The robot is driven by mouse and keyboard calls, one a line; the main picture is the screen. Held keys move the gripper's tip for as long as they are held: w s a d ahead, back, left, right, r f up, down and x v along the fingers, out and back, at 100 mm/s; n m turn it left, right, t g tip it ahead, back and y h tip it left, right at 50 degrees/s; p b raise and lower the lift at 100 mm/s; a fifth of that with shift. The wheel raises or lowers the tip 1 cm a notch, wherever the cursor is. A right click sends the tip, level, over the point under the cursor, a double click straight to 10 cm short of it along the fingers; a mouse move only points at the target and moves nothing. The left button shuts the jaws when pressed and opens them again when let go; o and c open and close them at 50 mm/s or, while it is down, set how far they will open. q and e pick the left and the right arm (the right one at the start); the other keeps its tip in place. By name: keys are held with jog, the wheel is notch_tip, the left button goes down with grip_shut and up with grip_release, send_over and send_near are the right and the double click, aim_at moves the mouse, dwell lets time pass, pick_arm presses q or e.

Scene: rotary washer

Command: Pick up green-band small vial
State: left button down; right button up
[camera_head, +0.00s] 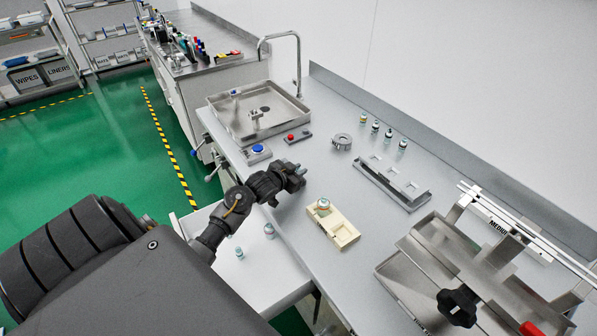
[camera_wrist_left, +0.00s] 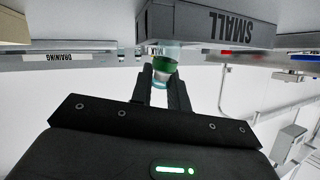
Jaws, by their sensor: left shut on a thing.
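In the left wrist view a small vial with a green band (camera_wrist_left: 163,63) sits between the fingers of my left gripper (camera_wrist_left: 160,82). The gripper is shut on it. The vial's far end is close to a grey block labelled SMALL (camera_wrist_left: 200,28); I cannot tell whether they touch. In the head view my left gripper (camera_head: 297,176) is over the bench, behind the cream holder (camera_head: 346,234). The held vial cannot be made out there. My right gripper is not in view.
Another vial (camera_head: 323,205) stands in the cream holder. Several vials (camera_head: 376,127) stand at the back, behind a metal rack (camera_head: 392,182). A metal ring (camera_head: 341,142), blue button (camera_head: 258,149), red button (camera_head: 291,137) and steel basin (camera_head: 225,110) lie beyond. A steel machine (camera_head: 455,262) stands right.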

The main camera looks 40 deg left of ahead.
pick_arm(q)
jog(key=shift+r+b, duration=0.3)
jog(key=shift+r, duration=0.3)
jog(key=s+d+r, duration=0.2)
jog(key=s+r, duration=0.9)
jog(key=s, duration=0.2)
jog(key=shift+s+d+r, duration=0.35)
jog(key=shift+s, duration=0.05)
jog(key=shift+w, duration=0.1)
